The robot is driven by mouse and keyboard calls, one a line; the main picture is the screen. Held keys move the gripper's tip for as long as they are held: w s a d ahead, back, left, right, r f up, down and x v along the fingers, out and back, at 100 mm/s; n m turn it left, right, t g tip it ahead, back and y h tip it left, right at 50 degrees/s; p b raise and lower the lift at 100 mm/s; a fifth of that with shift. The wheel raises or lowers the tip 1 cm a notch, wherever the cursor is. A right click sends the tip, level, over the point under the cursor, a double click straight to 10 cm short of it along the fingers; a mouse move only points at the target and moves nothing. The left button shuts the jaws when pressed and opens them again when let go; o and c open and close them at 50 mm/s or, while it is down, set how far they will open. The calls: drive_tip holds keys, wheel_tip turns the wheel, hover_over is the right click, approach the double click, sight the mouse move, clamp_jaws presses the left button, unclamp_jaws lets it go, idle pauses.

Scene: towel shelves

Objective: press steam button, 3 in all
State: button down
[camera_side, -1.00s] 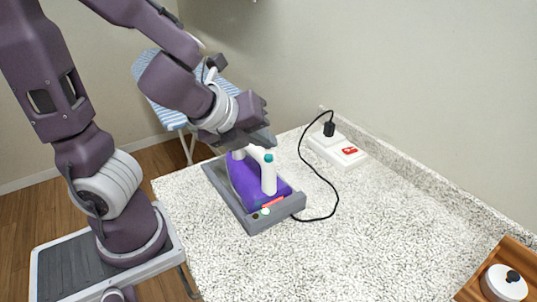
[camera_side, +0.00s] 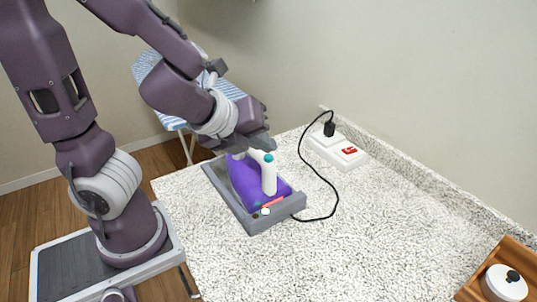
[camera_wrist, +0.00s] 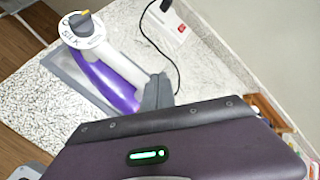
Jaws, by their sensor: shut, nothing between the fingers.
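A purple steam iron (camera_side: 246,182) with a white handle sits in a grey tray (camera_side: 226,196) on the speckled counter. A teal button (camera_side: 268,157) tops the white handle end in the side view. My gripper (camera_side: 268,145) is shut and empty, with its grey fingers just above the handle, close to the button. I cannot tell whether they touch it. In the wrist view the iron (camera_wrist: 108,85) shows its white dial, and my gripper (camera_wrist: 158,92) covers the handle's far end. The teal button is not visible there.
A black cord runs from the iron to a white power strip (camera_side: 328,153) with a red switch (camera_side: 349,150). A wooden tray (camera_side: 476,291) with a white lidded pot (camera_side: 505,283) is at lower right. The counter between is clear. A striped ironing board (camera_side: 146,68) stands behind.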

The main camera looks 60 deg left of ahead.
drive_tip(key=shift+r, duration=0.4)
wheel_tip(320, 180, up, 5)
drive_tip(key=shift+r, duration=0.1)
idle(0.5)
idle(0.4)
